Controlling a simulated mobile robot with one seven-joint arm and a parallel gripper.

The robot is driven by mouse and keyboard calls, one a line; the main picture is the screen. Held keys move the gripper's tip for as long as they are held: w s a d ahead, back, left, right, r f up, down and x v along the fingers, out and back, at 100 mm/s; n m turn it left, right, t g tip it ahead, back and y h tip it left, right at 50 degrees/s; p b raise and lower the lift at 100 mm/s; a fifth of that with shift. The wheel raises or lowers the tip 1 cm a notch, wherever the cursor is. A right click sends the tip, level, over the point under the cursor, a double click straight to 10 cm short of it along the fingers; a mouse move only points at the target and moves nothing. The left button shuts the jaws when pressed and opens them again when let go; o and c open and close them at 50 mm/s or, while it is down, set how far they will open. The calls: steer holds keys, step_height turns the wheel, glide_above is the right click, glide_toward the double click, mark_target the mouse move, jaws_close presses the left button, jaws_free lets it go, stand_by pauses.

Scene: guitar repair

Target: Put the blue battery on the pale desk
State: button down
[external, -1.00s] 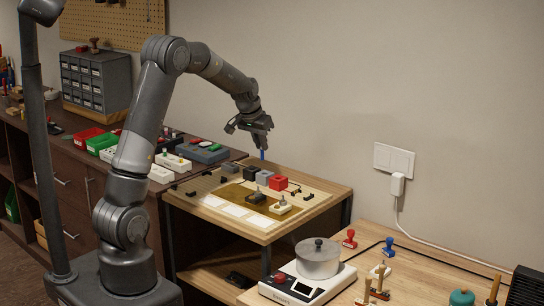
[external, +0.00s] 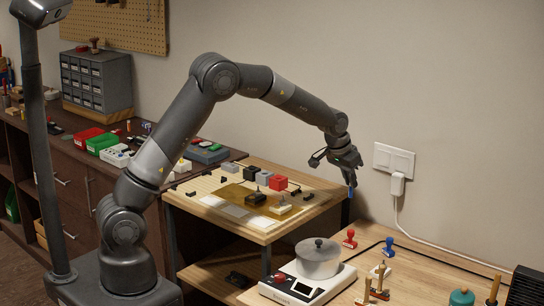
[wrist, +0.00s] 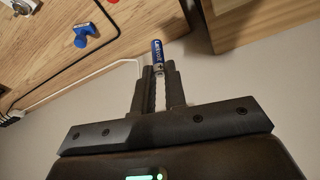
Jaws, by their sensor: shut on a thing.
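The blue battery (external: 351,192) hangs below my gripper (external: 349,180), near the wall at the right of the middle table. In the wrist view the battery (wrist: 157,55), blue with a silver end, is pinched between my gripper's fingertips (wrist: 158,72). My gripper is shut on it, and it is held in the air. The pale desk (external: 410,240), of light wood, stands at the lower right in the external view. Part of the desk (wrist: 45,40) shows at the upper left of the wrist view.
The middle table (external: 312,210) holds several small parts. A white plug (external: 397,184) is on the wall.

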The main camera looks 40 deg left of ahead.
steer(key=s+d+f+m, duration=0.1)
steer(key=s+d, duration=0.1)
steer(key=d, duration=0.6)
steer(key=s+d+f+m, duration=0.1)
steer(key=s+d, duration=0.1)
steer(key=d, duration=0.5)
steer(key=shift+h, duration=0.3)
steer(key=shift+w+a+f, duration=1.2)
steer(key=shift+w+f, duration=0.35)
steer(key=shift+f, duration=0.35)
steer(key=shift+w+a+f, duration=1.15)
steer(key=shift+w+f, duration=0.4)
steer(key=shift+f, duration=0.35)
steer(key=shift+w+a+f, duration=1.2)
steer(key=shift+w+f, duration=0.35)
steer(key=shift+f, duration=0.35)
steer(key=c, duration=1.5)
jaws_free()
steer(key=shift+f, duration=0.1)
